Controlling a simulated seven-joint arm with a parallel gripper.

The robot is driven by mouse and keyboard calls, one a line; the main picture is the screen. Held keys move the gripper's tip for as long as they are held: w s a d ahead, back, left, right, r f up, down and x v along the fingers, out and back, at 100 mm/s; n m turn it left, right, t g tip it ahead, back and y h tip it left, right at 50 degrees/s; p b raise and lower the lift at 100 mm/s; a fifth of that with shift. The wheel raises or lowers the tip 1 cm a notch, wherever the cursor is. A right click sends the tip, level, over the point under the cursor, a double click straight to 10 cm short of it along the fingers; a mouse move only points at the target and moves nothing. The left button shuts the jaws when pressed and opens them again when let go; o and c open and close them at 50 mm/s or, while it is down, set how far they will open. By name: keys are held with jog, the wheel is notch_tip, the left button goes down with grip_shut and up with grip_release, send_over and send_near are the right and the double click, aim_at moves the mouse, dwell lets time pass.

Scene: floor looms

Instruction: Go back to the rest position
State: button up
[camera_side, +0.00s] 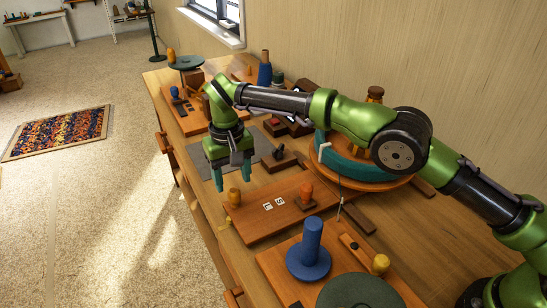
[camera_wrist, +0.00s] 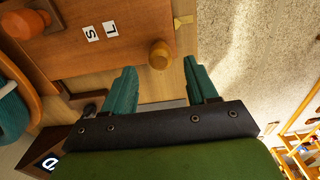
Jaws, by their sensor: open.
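My gripper (camera_side: 232,171) hangs from my green arm over the wooden workbench (camera_side: 180,80). Its teal fingers point down, spread apart, with nothing between them. In the side view it is above the near edge of a grey mat (camera_side: 197,157), just behind a wooden board (camera_side: 262,224) with two letter tiles. In the wrist view the open fingers (camera_wrist: 162,85) point toward that board (camera_wrist: 110,45). A yellow peg (camera_wrist: 160,54) on it shows beyond the gap between the fingertips.
An orange peg (camera_side: 306,192) stands on the same board. A blue spool (camera_side: 310,250) and a dark green disc (camera_side: 358,292) are nearer the camera. A round teal-rimmed wooden piece (camera_side: 345,160) sits under my arm.

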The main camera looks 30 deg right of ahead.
jog(key=shift+r, duration=1.35)
jog(key=shift+d+f, duration=0.15)
jog(key=shift+f, duration=0.5)
jog(key=shift+d+f, duration=0.15)
jog(key=shift+f, duration=0.45)
jog(key=s+d+r+m+t+y, duration=0.1)
jog(key=s+d+r, duration=0.45)
jog(key=d, duration=0.25)
jog(key=s+d+r+t+y, duration=0.1)
jog(key=s+d+r, duration=0.4)
jog(key=d+r, duration=0.15)
jog(key=s+d+r+m+t, duration=0.1)
jog(key=s+d+t, duration=0.1)
jog(key=s+d, duration=0.4)
jog(key=s+d+r+m+t, duration=0.1)
jog(key=s+d+m+t, duration=0.1)
jog(key=s+d, duration=0.4)
jog(key=shift+s+r+t, duration=0.35)
jog(key=shift+s+t, duration=0.25)
jog(key=shift+s, duration=2.15)
